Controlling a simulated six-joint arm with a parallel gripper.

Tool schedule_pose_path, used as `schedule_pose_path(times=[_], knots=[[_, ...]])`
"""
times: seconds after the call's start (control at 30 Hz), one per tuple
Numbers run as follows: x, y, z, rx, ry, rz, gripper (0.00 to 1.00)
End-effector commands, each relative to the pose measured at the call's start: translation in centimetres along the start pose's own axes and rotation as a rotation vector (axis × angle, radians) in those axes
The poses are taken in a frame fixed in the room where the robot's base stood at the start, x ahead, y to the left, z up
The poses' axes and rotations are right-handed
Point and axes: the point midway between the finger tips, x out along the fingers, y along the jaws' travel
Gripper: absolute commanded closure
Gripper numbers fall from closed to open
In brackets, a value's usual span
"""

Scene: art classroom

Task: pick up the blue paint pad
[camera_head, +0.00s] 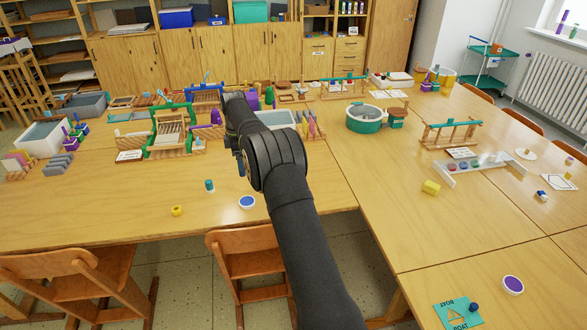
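A round blue paint pad (247,202) with a white rim lies flat near the front edge of the left table, just left of my arm. A similar round pad (513,284) with a more purple face lies on the front right table. My arm reaches over the left table, and its end with my gripper (239,150) is above and behind the blue pad, apart from it. The fingers are small, dark and partly hidden by my own arm, so I cannot tell whether they are open or shut.
A teal cylinder (209,185) and a yellow block (177,210) stand left of the blue pad. Wooden racks, trays and a green-rimmed round tub (364,118) crowd the back. A yellow block (431,187) sits right. The left table's front strip is mostly clear; chairs (250,262) stand before it.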

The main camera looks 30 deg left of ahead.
Motion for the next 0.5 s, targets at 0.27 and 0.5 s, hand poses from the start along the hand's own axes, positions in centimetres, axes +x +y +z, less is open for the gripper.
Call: schedule_pose_path(times=[0.27, 0.5], knots=[[0.0, -0.9, 0.5, 0.300, 0.042, 0.058, 0.19], [0.2, -3.2, 1.3, 0.814, 0.146, 0.131, 0.19]])
